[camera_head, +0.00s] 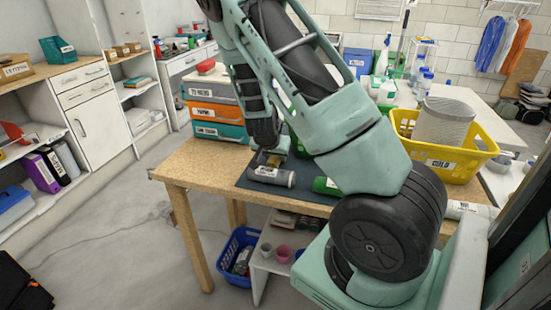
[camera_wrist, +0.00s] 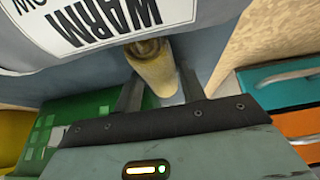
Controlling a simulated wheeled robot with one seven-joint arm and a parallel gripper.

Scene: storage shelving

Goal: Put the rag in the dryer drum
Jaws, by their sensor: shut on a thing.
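My gripper (camera_head: 271,157) is low over the dark mat on the wooden table in the head view. In the wrist view my gripper (camera_wrist: 160,82) has its two fingers on either side of a tan cylindrical piece (camera_wrist: 155,70) and is shut on it. Just beyond it is a grey rounded thing (camera_wrist: 32,62) with a white label reading WARM. It seems to be the grey labelled cylinder (camera_head: 271,176) at my gripper in the head view; I cannot tell whether the tan piece is joined to it. I cannot make out a rag or a dryer drum for certain.
Labelled grey, orange and teal drawers (camera_head: 218,110) stand at the table's back left. A yellow basket (camera_head: 437,160) holding a pale ribbed cylinder (camera_head: 443,122) stands at the right. A green cylinder (camera_head: 325,186) lies by my arm. A blue basket (camera_head: 237,257) is on the floor below.

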